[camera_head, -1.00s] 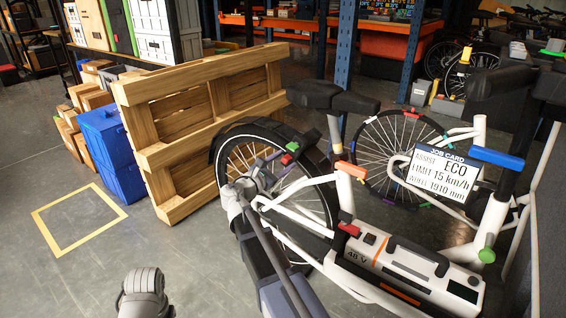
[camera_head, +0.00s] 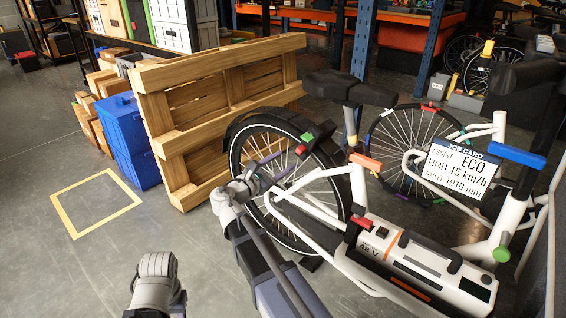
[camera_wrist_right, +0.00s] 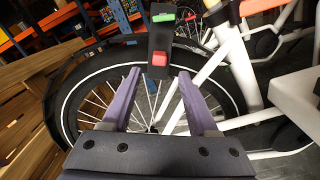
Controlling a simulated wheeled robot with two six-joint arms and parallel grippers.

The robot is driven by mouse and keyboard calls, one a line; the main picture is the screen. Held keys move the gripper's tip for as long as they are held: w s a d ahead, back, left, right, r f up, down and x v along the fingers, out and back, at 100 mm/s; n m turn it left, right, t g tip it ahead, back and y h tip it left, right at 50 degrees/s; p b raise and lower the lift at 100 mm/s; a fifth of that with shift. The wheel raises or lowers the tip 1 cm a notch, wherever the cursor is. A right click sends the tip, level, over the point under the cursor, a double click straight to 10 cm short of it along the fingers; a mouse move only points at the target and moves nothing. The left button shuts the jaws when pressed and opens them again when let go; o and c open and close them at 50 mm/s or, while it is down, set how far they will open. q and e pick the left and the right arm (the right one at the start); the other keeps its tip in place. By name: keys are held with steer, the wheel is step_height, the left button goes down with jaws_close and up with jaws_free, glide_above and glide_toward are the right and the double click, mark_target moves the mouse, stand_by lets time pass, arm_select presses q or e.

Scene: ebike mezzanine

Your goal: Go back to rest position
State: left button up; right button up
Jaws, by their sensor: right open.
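My right gripper (camera_head: 278,170) reaches in from the lower middle, with its purple fingers apart and nothing between them. It is in front of the rear wheel (camera_head: 238,160) of a white e-bike (camera_head: 345,185). A small black box with a red and a green button (camera_head: 314,140) is just beyond the fingertips; in the right wrist view the box (camera_wrist_right: 160,48) appears above and between the open fingers (camera_wrist_right: 158,78), seemingly apart from them.
A wooden pallet (camera_head: 180,143) stands upright left of the wheel. Blue bins (camera_head: 122,138) and cardboard boxes are further left. A yellow floor square (camera_head: 68,218) is empty, with clear floor around it. The bike carries a job card (camera_head: 461,170) and a 48 V battery (camera_head: 425,265).

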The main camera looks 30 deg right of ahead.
steer(key=s+a+f+m+g+y+p, duration=0.3)
steer(key=s+a+f+m+y, duration=0.45)
steer(key=s+a, duration=0.5)
steer(key=s+a+f+m+g+y+p, duration=0.2)
steer(key=s+a+f+m+g+y, duration=0.2)
steer(key=s+a+f+m+y, duration=0.75)
steer(key=w+a+r+n+h+p, duration=0.1)
steer(key=a+r+n+p, duration=0.1)
steer(key=r+p, duration=1.7)
steer(key=w+a+r+n+h+p, duration=0.1)
steer(key=a+r+n+h+p, duration=0.1)
steer(key=r+p, duration=1.7)
step_height(320, 180, up, 2)
steer(key=shift+a+r+n+h, duration=0.15)
steer(key=shift+a+n+h, duration=0.15)
steer(key=shift+n, duration=0.4)
